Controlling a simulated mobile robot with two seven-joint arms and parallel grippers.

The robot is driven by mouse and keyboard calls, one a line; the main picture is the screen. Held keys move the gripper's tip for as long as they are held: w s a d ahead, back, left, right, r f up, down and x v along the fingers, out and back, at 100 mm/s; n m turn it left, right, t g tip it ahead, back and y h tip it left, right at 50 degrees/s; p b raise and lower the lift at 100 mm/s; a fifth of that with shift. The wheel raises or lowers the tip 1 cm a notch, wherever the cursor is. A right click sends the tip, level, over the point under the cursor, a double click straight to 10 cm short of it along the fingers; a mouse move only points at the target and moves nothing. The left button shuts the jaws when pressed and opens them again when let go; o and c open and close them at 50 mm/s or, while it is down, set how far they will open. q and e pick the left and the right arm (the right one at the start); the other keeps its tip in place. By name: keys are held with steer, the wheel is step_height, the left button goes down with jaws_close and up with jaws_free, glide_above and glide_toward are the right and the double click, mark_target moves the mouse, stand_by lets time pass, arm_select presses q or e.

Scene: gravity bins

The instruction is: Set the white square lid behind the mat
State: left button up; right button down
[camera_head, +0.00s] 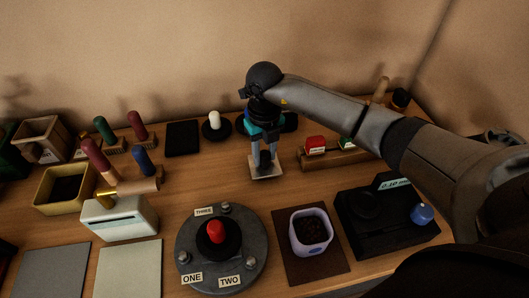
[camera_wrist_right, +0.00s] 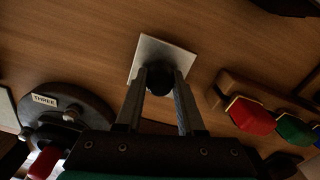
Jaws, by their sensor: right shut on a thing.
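The white square lid (camera_head: 258,174) with its dark round knob lies flat on or just above the table, behind the brown mat (camera_head: 332,268). I cannot tell whether it touches the wood. My right gripper (camera_head: 264,158) points down and is shut on the lid's knob. In the right wrist view the lid (camera_wrist_right: 150,48) shows beyond the fingertips (camera_wrist_right: 160,80), with the knob between them. A lilac square container (camera_head: 310,247) with dark contents stands open on the mat. My left gripper is not in view.
A grey round plate with a red knob (camera_head: 216,232) stands left of the mat, a black scale (camera_head: 370,240) right of it. A wooden rack with red and green blocks (camera_head: 316,147) is right of the lid. Bare wood lies left of the lid.

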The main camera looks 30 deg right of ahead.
steer(key=shift+f+b, duration=0.3)
steer(key=shift+f, duration=0.1)
steer(key=shift+c, duration=2.2)
jaws_free()
step_height(320, 180, up, 15)
steer(key=shift+r+p, duration=0.15)
steer(key=shift+p, duration=0.2)
